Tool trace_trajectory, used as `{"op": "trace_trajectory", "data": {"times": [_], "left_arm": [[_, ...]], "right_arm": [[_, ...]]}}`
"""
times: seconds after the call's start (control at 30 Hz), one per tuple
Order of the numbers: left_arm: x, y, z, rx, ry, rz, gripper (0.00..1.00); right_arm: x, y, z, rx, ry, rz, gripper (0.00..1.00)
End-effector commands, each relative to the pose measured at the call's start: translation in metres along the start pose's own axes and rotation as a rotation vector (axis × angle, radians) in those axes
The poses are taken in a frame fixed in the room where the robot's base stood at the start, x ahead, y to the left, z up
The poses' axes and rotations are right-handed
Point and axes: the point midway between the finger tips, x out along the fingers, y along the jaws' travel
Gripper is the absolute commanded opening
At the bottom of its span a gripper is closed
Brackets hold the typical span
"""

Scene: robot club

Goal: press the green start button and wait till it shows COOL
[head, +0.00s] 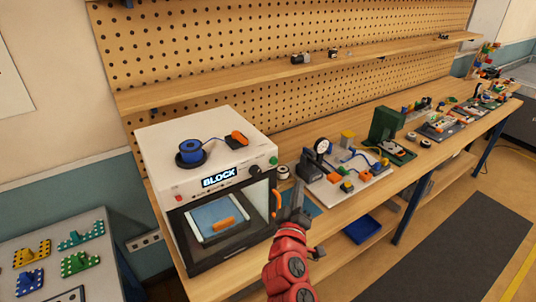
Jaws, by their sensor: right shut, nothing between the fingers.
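A white machine (155,150) with a dark glass front door (185,230) stands on the bench at the left. Its display (219,177) reads BLOCK. The green button (273,160) is at the right end of its front panel, next to a black knob (254,170). Behind the glass lies a light blue plate with an orange piece (224,224). My right gripper (297,194) is shut and empty, pointing up just right of the machine's orange door handle (277,203), below the green button and apart from it in the picture. My left gripper is out of view.
A blue spool (191,151) and an orange part (236,139) sit on top of the machine. Right of it, a white board with parts (350,183) and a dark green device (386,124) stand on the bench. A pegboard shelf (240,77) runs behind.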

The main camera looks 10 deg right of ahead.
Motion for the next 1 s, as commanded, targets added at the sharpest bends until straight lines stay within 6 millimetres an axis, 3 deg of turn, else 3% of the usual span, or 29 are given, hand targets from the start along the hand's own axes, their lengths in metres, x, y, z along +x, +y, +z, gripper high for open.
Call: {"op": "trace_trajectory", "data": {"times": [0.53, 1.0], "left_arm": [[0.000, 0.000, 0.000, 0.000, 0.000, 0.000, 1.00], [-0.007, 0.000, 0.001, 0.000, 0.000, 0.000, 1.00]], "right_arm": [[0.002, 0.004, 0.000, 0.002, -0.021, 0.015, 0.00], [0.045, -0.028, -0.029, 0.005, -0.021, 0.014, 0.00]]}}
